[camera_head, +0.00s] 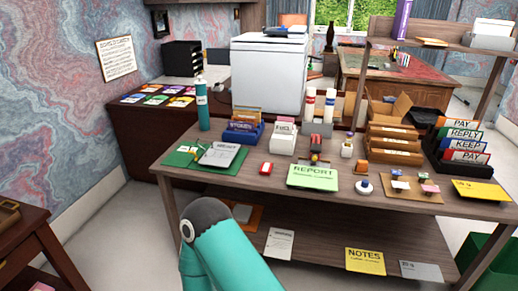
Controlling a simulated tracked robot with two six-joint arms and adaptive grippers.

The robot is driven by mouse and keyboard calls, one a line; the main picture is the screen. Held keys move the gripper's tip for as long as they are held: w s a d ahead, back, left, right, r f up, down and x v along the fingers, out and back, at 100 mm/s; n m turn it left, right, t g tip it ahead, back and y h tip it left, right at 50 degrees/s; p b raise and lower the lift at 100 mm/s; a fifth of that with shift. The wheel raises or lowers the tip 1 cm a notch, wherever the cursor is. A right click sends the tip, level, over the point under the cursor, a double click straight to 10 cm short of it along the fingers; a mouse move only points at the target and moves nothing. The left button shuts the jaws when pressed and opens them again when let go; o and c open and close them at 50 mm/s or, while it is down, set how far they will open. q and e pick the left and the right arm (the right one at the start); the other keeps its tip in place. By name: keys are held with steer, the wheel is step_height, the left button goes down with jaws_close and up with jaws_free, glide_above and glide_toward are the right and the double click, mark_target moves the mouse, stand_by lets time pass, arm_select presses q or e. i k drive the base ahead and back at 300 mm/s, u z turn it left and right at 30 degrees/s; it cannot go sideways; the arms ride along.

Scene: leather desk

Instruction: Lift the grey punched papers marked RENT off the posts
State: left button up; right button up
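A pale grey paper sheet or stack (223,155) lies slightly turned on a green folder (185,158) at the left end of the long wooden desk. It has dark print near its top that is too small for me to read as RENT. A small metal part beside the paper's left edge may be the folder's posts, but I cannot make them out clearly. Neither of my grippers is in view. One teal arm link of mine with a dark grey cap rises from the bottom edge, in front of the desk.
A teal bottle (202,108) stands behind the folder. A blue card box (243,132), a small red item (265,168) and a green REPORT card (313,176) lie to the right. A lower shelf (315,240) holds a yellow NOTES sheet (365,261).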

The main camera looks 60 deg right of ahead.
mark_target(222, 154)
steer(key=z, duration=0.55)
steer(key=i, duration=1.05)
steer(key=z, duration=0.95)
steer(key=i, duration=0.55)
steer(key=z, duration=0.15)
steer(key=k, duration=0.95)
steer(key=z, duration=0.15)
steer(key=i, duration=0.95)
steer(key=u, duration=0.05)
